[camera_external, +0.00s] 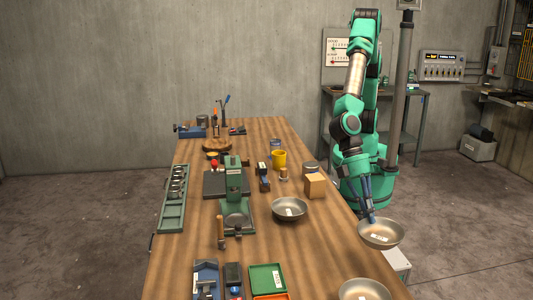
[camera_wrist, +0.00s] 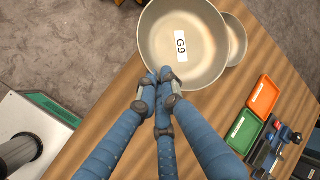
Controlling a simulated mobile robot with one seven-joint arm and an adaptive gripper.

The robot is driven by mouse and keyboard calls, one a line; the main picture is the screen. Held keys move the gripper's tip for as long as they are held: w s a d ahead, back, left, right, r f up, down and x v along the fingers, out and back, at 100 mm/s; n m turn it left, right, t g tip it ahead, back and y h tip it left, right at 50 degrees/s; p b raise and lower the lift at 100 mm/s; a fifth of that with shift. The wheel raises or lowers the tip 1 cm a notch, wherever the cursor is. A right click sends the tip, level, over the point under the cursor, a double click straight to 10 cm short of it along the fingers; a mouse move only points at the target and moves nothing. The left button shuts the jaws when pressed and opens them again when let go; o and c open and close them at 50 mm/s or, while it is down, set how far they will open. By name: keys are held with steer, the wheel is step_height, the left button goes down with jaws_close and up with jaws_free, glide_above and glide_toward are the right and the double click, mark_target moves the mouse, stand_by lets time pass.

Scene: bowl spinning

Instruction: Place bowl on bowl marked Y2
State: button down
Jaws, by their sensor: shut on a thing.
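My gripper (camera_external: 371,216) is shut on the near rim of a metal bowl (camera_external: 381,236) and holds it at the table's right edge. In the wrist view my blue fingers (camera_wrist: 165,80) pinch this bowl (camera_wrist: 178,45), and its inside label reads G9. A second metal bowl (camera_external: 288,208) with a white label stands on the table to the left of the held bowl. A third bowl (camera_external: 364,290) is at the bottom edge of the external view, partly cut off. In the wrist view another bowl (camera_wrist: 238,40) shows partly behind the held one. No Y2 label is readable.
The wooden table (camera_external: 325,250) has bare room between the bowls. A cardboard box (camera_external: 315,186), a yellow cup (camera_external: 279,159) and a green press (camera_external: 236,205) stand around the middle bowl. Green and orange trays (camera_external: 267,280) lie near the front.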

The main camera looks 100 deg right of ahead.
steer(key=w+a+b, duration=0.1)
steer(key=w+a, duration=0.2)
steer(key=a, duration=0.4)
steer(key=w+a+f, duration=0.1)
steer(key=w+a, duration=0.2)
steer(key=a, duration=0.4)
steer(key=shift+f+b, duration=0.2)
steer(key=shift+b, duration=0.15)
steer(key=shift+w, duration=0.1)
steer(key=shift+f+b, duration=0.65)
steer(key=shift+f, duration=1.15)
steer(key=shift+f, duration=0.6)
steer(key=c, duration=1.9)
jaws_free()
steer(key=shift+c, duration=0.2)
